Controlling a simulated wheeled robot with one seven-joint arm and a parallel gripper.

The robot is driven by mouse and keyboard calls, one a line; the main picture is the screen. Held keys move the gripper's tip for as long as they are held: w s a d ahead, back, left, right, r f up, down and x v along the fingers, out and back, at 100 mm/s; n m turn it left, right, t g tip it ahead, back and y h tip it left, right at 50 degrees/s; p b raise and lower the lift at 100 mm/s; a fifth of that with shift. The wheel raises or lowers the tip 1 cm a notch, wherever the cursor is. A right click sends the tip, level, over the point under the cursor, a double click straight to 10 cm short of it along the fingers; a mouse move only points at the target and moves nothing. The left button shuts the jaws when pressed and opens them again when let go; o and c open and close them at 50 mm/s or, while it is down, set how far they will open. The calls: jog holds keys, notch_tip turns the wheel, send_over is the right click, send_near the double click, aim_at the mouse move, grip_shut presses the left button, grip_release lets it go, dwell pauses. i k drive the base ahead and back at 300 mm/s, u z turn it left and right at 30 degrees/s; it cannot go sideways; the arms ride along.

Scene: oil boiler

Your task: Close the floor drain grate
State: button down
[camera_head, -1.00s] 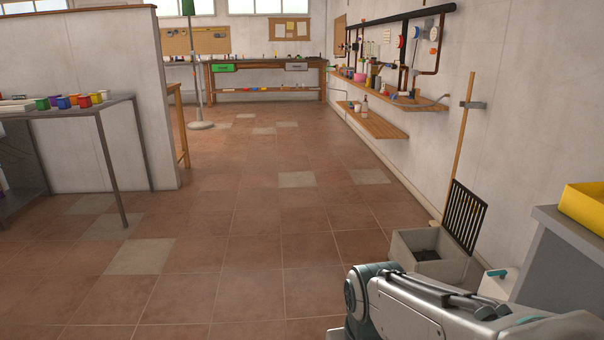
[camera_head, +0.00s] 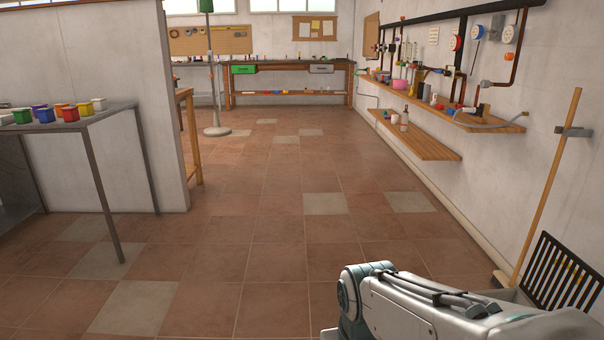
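The floor drain grate (camera_head: 560,274) is a black barred panel at the lower right of the head view. It stands raised, tilted up near the right wall, beside the foot of a broom. A grey edge of the drain box (camera_head: 513,297) shows just below it. My arm covers most of the box, and the rest runs out of the frame. My arm reaches in from the bottom right, in front of the box. My gripper is outside the picture.
A broom (camera_head: 548,190) leans on the right wall. Wooden shelves (camera_head: 420,135) with bottles and pipes line that wall. A metal table (camera_head: 85,115) with coloured boxes stands at left. The tiled floor (camera_head: 270,260) ahead is clear.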

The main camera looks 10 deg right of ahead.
aim_at(579, 278)
jog(key=z, duration=0.2)
jog(key=i, duration=1.6)
jog(key=z, duration=1.05)
jog(key=i, duration=0.9)
jog(key=z, duration=1.65)
jog(key=i, duration=0.55)
jog(key=z, duration=0.35)
